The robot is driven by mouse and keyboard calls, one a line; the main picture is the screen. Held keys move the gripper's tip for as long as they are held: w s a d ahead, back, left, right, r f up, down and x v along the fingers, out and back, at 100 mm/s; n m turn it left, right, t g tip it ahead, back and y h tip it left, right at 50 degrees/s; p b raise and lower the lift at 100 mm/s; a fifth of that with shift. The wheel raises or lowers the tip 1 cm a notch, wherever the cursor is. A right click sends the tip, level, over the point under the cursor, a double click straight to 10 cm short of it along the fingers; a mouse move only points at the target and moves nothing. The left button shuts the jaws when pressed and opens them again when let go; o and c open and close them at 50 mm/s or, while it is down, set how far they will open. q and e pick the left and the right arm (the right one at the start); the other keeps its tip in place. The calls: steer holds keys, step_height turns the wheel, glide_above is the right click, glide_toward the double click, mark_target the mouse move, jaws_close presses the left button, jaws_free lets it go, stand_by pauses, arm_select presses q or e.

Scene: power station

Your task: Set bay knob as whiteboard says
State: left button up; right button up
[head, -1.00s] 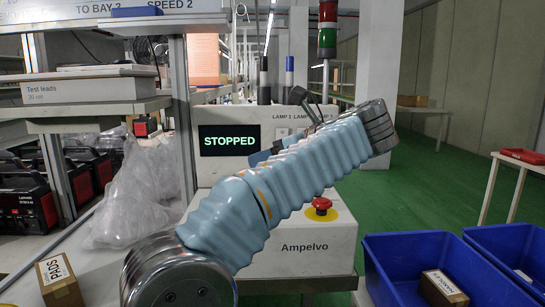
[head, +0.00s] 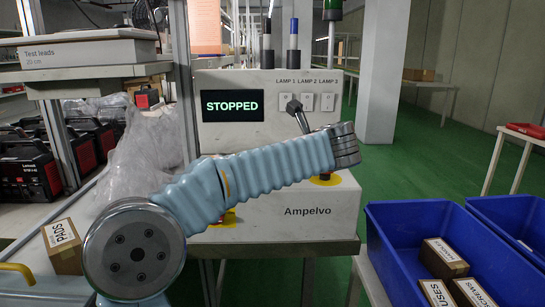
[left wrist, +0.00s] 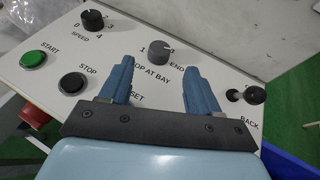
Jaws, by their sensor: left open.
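In the left wrist view the grey bay knob (left wrist: 158,51) stands on the pale sloped panel of the machine, above the partly covered label "STOP AT BAY". The marks "1" and "END" show beside it; its exact setting is too small to tell. My left gripper (left wrist: 159,66) is open, its blue fingers on either side of the knob in the picture; contact cannot be told. In the head view my left arm crosses in front of the Ampelvo machine (head: 300,210), and its gripper is hidden. The whiteboard is not in view now. My right gripper is not in view.
The display (head: 232,106) reads STOPPED. A blue bin (head: 400,212) with boxes stands at right.

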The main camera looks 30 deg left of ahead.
arm_select(q)
steer(key=x, duration=0.7)
steer(key=shift+w+a, duration=0.1)
steer(key=shift+c, duration=0.2)
